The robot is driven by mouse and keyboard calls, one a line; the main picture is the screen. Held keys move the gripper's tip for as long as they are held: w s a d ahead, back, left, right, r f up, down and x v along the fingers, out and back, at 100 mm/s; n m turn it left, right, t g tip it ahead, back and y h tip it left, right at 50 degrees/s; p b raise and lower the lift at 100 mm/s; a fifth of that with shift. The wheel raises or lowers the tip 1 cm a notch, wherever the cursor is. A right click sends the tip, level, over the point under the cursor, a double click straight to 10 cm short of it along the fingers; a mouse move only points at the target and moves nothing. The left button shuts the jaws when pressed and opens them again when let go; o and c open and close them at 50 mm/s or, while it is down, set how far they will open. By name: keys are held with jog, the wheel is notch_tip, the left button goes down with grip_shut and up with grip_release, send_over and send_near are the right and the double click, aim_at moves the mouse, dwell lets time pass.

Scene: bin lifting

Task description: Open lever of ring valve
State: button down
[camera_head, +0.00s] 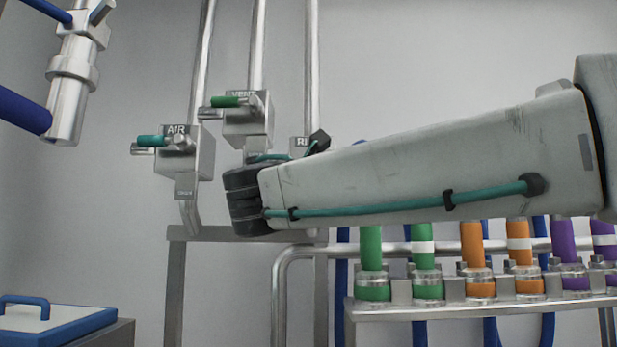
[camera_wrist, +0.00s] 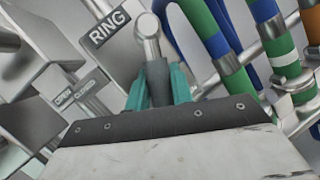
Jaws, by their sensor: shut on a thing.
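The ring valve (camera_wrist: 118,52) is a grey box with a RING label, seen close up in the wrist view. Its lever (camera_wrist: 156,72) has a silver round pivot end at the top and a dark grip. My gripper (camera_wrist: 160,88) has teal fingers, which are shut around the lever's dark grip from both sides. In the head view only a small part of the ring valve (camera_head: 299,144) shows, its label partly covered.
The vent valve (camera_head: 246,118) and air valve (camera_head: 184,150) stand to the left of the ring valve, with silver pipes above. Green, orange and purple hoses (camera_head: 471,243) stand in a rack below my arm. A blue-edged lid (camera_head: 58,325) is at lower left.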

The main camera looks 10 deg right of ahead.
jog(key=shift+s+d+f+n+t+y, duration=0.1)
jog(key=shift+d+n+t+y, duration=0.35)
jog(key=shift+n, duration=0.7)
jog(key=shift+s+d+f+n+t+y, duration=0.15)
jog(key=shift+d+n+t+y, duration=0.25)
jog(key=shift+n, duration=0.8)
jog(key=shift+d+f+n+t+y, duration=0.1)
jog(key=shift+d+n+t+y, duration=0.3)
jog(key=shift+n, duration=0.75)
jog(key=c, duration=1.2)
grip_release()
jog(key=shift+c, duration=0.2)
jog(key=shift+s, duration=0.1)
jog(key=v, duration=0.7)
jog(key=shift+s+a, duration=0.15)
jog(key=shift+s, duration=0.1)
jog(key=shift+f, duration=0.15)
